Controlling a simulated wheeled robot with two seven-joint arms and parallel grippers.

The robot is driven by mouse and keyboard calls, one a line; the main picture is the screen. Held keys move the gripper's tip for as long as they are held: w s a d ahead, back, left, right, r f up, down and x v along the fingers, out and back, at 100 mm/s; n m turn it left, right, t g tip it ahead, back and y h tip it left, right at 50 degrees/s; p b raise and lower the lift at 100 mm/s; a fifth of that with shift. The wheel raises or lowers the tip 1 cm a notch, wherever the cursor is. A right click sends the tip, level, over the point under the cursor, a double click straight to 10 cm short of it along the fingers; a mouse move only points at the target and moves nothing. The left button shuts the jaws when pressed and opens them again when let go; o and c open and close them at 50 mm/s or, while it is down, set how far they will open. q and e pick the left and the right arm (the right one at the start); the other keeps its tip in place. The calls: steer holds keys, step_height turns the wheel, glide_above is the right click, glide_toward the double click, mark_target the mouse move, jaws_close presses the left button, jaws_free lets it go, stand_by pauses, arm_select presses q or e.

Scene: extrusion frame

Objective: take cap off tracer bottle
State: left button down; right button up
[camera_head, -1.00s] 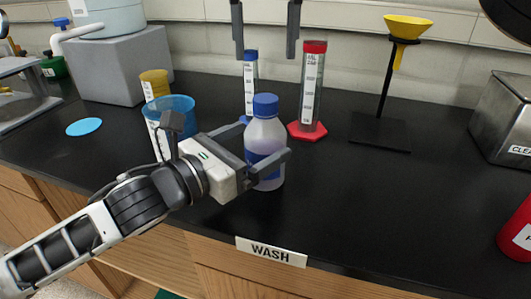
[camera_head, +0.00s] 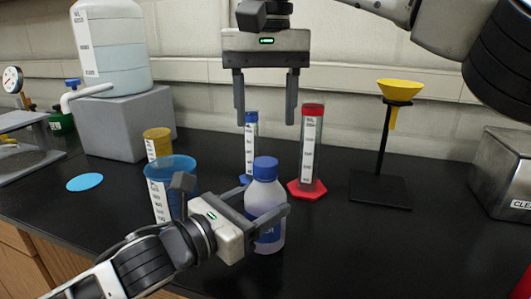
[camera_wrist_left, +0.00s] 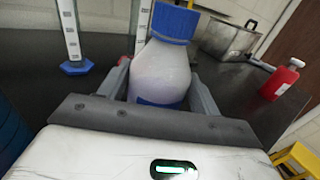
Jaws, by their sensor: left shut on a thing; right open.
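The tracer bottle (camera_head: 263,198) is translucent white with a blue label and stands upright on the black bench. Its blue cap (camera_head: 266,169) is on its top. My left gripper (camera_head: 263,213) is shut around the bottle's body, below the cap. In the left wrist view the bottle (camera_wrist_left: 163,70) sits between the fingers, with its cap (camera_wrist_left: 174,22) at the top of the picture. My right gripper (camera_head: 266,105) is open and empty, pointing down, above the bottle and apart from the cap. The bottle's lower label is partly hidden by a left finger.
A blue-capped cylinder (camera_head: 250,145) and a red-capped cylinder (camera_head: 311,150) stand behind the bottle. A blue beaker (camera_head: 172,170) is at its left. A yellow funnel on a black stand (camera_head: 400,91) is at the right.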

mark_target(265, 161)
steer(key=m, duration=2.1)
steer(key=shift+m, duration=0.4)
steer(key=m, duration=1.9)
steer(key=shift+m, duration=0.4)
steer(key=m, duration=1.1)
steer(key=shift+m, duration=0.4)
steer(key=shift+f, duration=4)
